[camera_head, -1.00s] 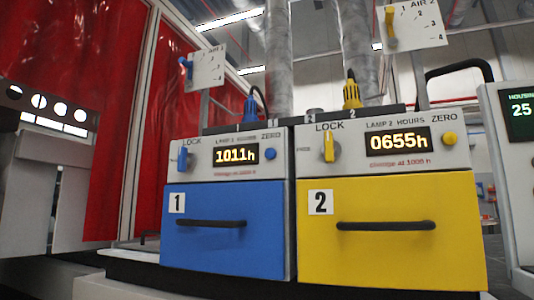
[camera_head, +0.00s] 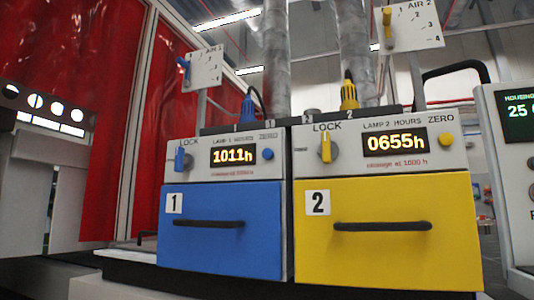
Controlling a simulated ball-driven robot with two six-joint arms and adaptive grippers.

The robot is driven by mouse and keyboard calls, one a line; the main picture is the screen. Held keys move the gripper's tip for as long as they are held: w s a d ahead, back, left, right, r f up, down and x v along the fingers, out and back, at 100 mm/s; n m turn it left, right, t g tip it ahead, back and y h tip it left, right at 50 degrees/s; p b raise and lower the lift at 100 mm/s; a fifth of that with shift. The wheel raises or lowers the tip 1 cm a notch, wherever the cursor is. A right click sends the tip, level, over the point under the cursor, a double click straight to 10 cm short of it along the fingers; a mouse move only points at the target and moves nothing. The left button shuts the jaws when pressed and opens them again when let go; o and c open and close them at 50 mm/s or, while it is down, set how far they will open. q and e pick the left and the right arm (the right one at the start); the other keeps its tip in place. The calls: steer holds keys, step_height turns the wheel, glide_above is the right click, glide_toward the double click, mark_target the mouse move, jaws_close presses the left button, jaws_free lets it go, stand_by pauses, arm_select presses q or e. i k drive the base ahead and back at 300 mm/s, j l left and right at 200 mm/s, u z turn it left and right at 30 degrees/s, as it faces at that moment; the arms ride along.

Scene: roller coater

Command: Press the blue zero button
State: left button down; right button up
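The blue zero button (camera_head: 267,154) is a small round knob under the word ZERO, at the right end of the lamp 1 panel (camera_head: 207,170). To its left the lamp 1 display (camera_head: 233,156) reads 1011h. A blue lock knob (camera_head: 182,158) sits at the panel's left end. Below is the blue drawer (camera_head: 220,254) marked 1, shut. Neither of my grippers shows in the head view, so nothing of mine is seen touching the button.
To the right stands the yellow drawer (camera_head: 390,262) marked 2, with a display reading 0655h (camera_head: 396,142), a yellow lock knob (camera_head: 326,147) and a yellow zero button (camera_head: 446,139). A grey control box (camera_head: 502,200) stands at far right. Red curtains (camera_head: 110,120) hang at left.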

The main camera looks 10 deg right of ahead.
mark_target(268, 155)
steer(key=i+j+z, duration=0.1)
steer(key=j, duration=0.25)
steer(key=i+j+z, duration=0.15)
steer(key=j, duration=0.25)
steer(key=i+j+z, duration=0.1)
steer(key=j, duration=0.3)
steer(key=i+j+z, duration=0.1)
steer(key=j, duration=0.35)
steer(key=i+j+z, duration=0.1)
steer(key=j, duration=0.3)
steer(key=i, duration=0.1)
